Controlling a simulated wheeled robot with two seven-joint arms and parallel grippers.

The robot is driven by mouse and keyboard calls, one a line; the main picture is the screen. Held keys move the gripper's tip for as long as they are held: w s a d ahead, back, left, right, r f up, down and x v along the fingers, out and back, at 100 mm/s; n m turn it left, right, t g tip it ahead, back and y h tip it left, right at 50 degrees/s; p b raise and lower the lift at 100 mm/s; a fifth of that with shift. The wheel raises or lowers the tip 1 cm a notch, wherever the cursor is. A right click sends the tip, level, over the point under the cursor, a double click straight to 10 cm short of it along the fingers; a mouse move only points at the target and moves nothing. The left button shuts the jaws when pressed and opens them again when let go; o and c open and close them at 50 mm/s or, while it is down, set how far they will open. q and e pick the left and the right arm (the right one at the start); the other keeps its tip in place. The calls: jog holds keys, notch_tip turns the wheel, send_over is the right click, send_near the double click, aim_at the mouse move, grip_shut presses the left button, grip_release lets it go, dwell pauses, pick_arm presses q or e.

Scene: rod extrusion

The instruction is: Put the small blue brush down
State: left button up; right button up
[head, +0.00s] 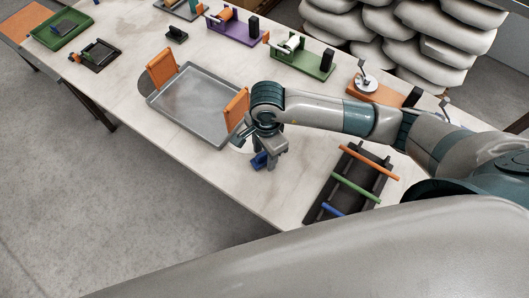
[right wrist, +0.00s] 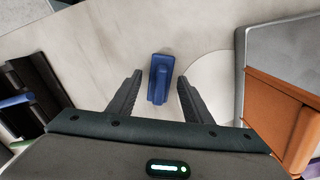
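The small blue brush (head: 260,160) is on the pale table (head: 206,160), right of the grey tray's near corner in the head view and close to the table's front edge. In the right wrist view the brush (right wrist: 160,80) lies between the fingertips with a gap on each side. My right gripper (head: 268,156) is over the brush, pointing down; in the right wrist view the gripper (right wrist: 159,78) is open, its fingers apart from the brush. My left gripper is not in view.
The grey metal tray (head: 190,105) with orange end pieces is left of my right gripper. A dark rack (head: 323,195) with orange, green and blue rods is to the right. A pale round disc (right wrist: 213,85) lies beside the brush. Purple and green fixtures stand farther back.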

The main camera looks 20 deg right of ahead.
jog(key=shift+r, duration=0.15)
jog(key=shift+r, duration=0.1)
notch_tip(320, 180, up, 10)
jog(key=b, duration=0.3)
jog(key=shift+w+d+r, duration=0.15)
jog(key=shift+r+b, duration=0.35)
jog(key=shift+r, duration=0.4)
